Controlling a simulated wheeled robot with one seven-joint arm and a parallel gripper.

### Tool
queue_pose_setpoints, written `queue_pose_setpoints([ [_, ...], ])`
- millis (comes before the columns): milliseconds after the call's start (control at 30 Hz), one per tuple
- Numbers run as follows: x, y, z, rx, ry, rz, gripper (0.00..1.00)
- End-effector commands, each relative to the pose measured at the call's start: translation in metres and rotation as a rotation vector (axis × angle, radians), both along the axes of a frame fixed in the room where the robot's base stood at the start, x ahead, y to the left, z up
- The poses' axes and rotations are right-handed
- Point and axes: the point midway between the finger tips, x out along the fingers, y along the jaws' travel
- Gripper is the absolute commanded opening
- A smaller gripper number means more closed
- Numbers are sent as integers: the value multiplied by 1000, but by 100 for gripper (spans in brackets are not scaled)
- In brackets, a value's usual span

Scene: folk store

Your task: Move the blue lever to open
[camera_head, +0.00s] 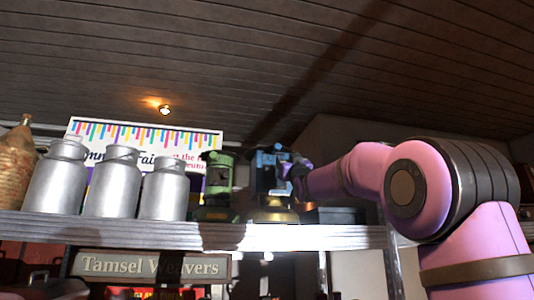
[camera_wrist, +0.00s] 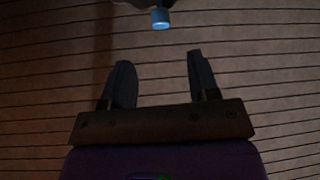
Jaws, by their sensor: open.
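A blue lantern-like device (camera_head: 266,168) stands upright on the shelf, with a brass-coloured base. My gripper (camera_head: 288,170) is close against its right side in the head view and partly covers it. In the wrist view my gripper (camera_wrist: 162,72) is open, its two dark fingers apart with nothing between them. A small light-blue cylindrical end (camera_wrist: 161,18), perhaps the blue lever's tip, shows at the top edge, beyond the fingertips and roughly centred between them. The rest of that part is cut off or too dark to tell. I see no contact in the wrist view.
A green lantern (camera_head: 218,178) stands just left of the blue one. Several metal milk cans (camera_head: 110,185) and a wicker bottle (camera_head: 14,170) fill the shelf (camera_head: 280,237) further left. A dark box (camera_head: 335,215) sits to the right. The space above the shelf is free.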

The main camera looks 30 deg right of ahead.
Motion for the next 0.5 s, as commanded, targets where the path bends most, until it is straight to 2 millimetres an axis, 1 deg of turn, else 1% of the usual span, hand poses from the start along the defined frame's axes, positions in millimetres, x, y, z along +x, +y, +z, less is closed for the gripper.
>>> queue_pose_setpoints([
  [233, 8, -4, 14, -15, -32, 0, 55],
  [500, 33, -8, 37, -13, -31, 1, 55],
])
